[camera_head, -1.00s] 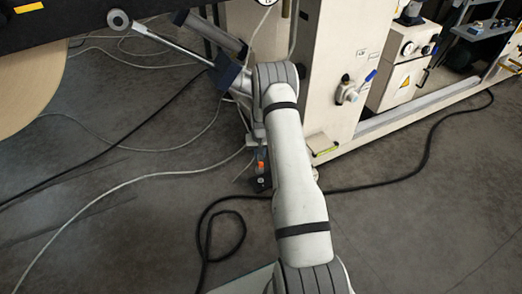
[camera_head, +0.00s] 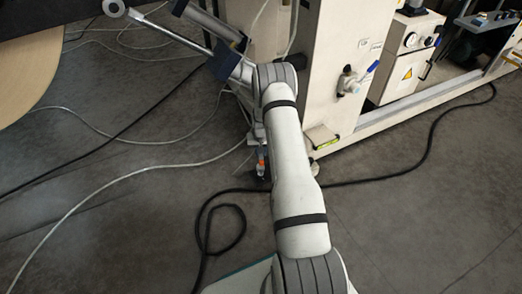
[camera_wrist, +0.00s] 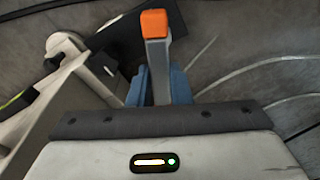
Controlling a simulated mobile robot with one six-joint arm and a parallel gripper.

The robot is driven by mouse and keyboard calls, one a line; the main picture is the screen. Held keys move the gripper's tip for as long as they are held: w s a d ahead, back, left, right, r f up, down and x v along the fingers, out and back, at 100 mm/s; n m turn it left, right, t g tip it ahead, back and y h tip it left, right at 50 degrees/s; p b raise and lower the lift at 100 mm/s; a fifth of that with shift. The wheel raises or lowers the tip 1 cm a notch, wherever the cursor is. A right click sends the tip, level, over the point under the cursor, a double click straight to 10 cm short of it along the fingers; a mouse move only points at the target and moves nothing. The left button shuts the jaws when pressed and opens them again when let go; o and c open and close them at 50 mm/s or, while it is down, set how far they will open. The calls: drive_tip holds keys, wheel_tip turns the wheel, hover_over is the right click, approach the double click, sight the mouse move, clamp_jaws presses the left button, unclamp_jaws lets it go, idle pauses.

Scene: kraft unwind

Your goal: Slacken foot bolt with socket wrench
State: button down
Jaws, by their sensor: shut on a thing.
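My gripper (camera_wrist: 159,88) has two blue fingers shut around a grey handle with an orange end (camera_wrist: 154,24), probably the socket wrench. The socket end is hidden, so I cannot tell whether it sits on a bolt. In the head view a small orange part (camera_head: 261,151) shows below my elbow, near the floor beside the cream machine frame (camera_head: 335,80). A pale round foot (camera_wrist: 64,44) of the frame shows at the left of the wrist view, apart from my fingers. No bolt head is clear.
A black cable (camera_head: 385,178) and pale cables (camera_head: 115,182) lie on the grey floor. A large kraft roll (camera_head: 28,75) is at the left. A blue-handled valve (camera_head: 352,80) is on the frame. Open floor lies front right.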

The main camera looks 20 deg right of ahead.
drive_tip(key=shift+f, duration=0.6)
drive_tip(key=shift+f+b, duration=0.9)
drive_tip(key=shift+b, duration=0.35)
idle(1.5)
idle(0.3)
drive_tip(key=shift+n, duration=1.1)
drive_tip(key=shift+b, duration=0.3)
drive_tip(key=shift+s+n+b, duration=0.1)
drive_tip(key=shift+n+b, duration=0.2)
drive_tip(key=shift+n, duration=0.9)
drive_tip(key=shift+y, duration=0.3)
